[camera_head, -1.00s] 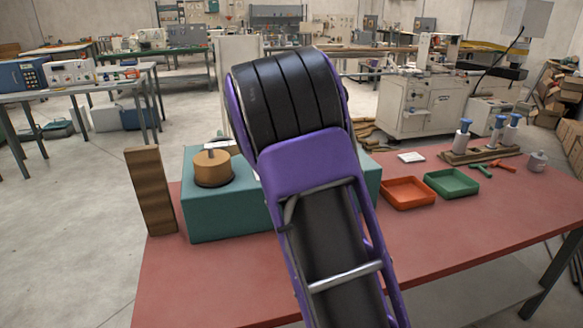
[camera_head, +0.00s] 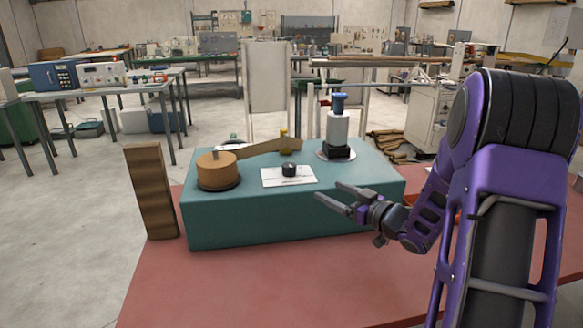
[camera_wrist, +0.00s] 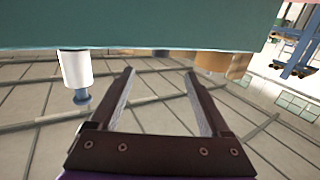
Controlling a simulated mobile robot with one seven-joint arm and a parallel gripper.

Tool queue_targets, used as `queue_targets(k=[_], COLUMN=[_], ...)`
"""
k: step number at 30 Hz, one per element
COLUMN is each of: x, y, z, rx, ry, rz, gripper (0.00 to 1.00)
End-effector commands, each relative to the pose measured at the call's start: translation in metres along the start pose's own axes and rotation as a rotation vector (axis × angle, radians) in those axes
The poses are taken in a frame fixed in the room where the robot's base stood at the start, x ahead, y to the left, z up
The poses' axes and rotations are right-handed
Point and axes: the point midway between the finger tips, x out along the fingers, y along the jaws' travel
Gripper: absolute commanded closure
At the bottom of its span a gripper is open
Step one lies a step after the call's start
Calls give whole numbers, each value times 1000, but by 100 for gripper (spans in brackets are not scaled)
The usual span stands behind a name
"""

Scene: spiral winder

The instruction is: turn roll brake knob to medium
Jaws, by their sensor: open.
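A small black knob (camera_head: 289,169) sits on a white plate (camera_head: 273,178) on top of the teal machine box (camera_head: 260,222). Its markings are too small to read, so I cannot tell its setting. My gripper (camera_head: 329,193) is open and empty, near the box's front top edge. In the head view it is to the right of the knob and apart from it. In the wrist view the open fingers (camera_wrist: 159,72) have nothing between them. That view looks upside down, with the teal box (camera_wrist: 130,28) along the top.
A brown roll (camera_head: 216,171) with a tan strip (camera_head: 265,149) stands left of the knob. A white and blue bottle-like part (camera_head: 338,128) stands behind right, and a small yellow post (camera_head: 285,143) behind. A brown block (camera_head: 150,190) stands left. The red table (camera_head: 210,285) is clear in front.

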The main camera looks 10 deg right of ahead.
Motion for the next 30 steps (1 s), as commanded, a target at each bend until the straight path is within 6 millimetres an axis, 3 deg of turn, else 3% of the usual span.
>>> queue_targets(k=[4, 8, 30], x=[-6, 3, 149], y=[-3, -4, -6], z=[-5, -6, -15], rx=[44, 48, 46], ry=[57, 65, 62], rz=[-9, -14, -13], gripper=[19, 19, 19])
